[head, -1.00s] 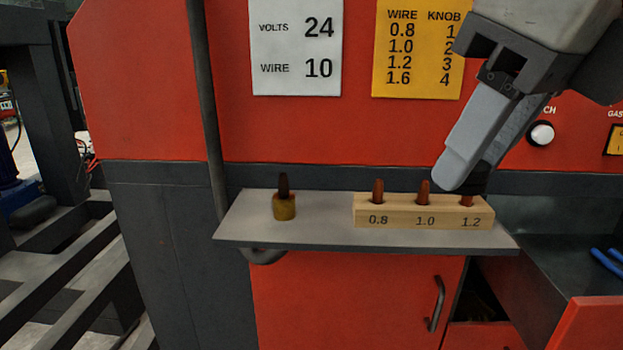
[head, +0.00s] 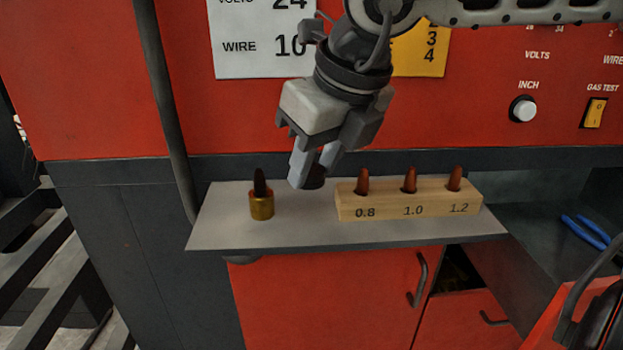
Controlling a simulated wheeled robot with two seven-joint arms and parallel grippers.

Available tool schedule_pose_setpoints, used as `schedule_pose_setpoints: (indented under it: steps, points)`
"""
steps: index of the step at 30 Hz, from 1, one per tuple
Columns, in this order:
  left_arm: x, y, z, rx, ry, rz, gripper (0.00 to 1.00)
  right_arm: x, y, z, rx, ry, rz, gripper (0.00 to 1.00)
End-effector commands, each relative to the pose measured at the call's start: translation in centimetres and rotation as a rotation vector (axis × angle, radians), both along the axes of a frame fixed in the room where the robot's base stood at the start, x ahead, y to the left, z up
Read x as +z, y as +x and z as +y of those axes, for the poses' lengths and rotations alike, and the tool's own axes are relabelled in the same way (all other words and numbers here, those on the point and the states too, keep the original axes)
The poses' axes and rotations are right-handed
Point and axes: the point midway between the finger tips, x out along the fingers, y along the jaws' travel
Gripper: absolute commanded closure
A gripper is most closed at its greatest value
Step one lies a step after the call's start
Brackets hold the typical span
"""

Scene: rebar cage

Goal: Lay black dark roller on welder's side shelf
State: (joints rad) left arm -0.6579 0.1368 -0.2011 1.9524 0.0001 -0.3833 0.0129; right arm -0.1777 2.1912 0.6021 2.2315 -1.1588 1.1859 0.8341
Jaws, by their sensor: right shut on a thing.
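The welder's side shelf (head: 290,234) is a grey plate sticking out from the red welder. My right gripper (head: 312,180) comes down from above, over the gap between a brass piece and a wooden block. It is shut on the black roller (head: 316,179), a small dark piece mostly hidden by the fingers. The roller is at or just above the shelf's back part; I cannot tell whether it touches. My left gripper is not in view.
A brass piece with a dark tip (head: 261,203) stands left on the shelf. A wooden block (head: 408,207) marked 0.8, 1.0, 1.2 holds copper tips on the right. Blue-handled pliers (head: 586,232) lie in the tray at right. The shelf's front middle is bare.

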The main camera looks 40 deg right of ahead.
Motion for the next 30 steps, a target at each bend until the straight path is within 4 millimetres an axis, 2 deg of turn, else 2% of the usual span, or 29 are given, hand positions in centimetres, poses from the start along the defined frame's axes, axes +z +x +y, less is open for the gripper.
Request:
schedule_pose_setpoints:
  steps: [6,12,20,24,25,30]
  points:
    - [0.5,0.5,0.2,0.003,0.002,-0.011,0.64,-1.8,1.1,0.0,0.0,-0.001,0.004,0.92]
    - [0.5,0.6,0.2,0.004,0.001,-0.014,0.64,-4.2,1.0,0.0,0.0,0.001,0.0,0.92]
    - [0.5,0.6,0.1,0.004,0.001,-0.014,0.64,-4.3,1.0,0.0,-0.001,0.001,-0.003,0.92]
    - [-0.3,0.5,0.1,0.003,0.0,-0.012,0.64,-4.9,1.0,0.0,-0.001,0.001,-0.003,0.92]
    - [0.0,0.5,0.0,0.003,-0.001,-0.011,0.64,-4.6,1.0,0.0,-0.001,0.001,-0.002,0.59]
    - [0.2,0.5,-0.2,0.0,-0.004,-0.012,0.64,-4.5,1.0,0.0,-0.001,0.0,-0.001,0.58]
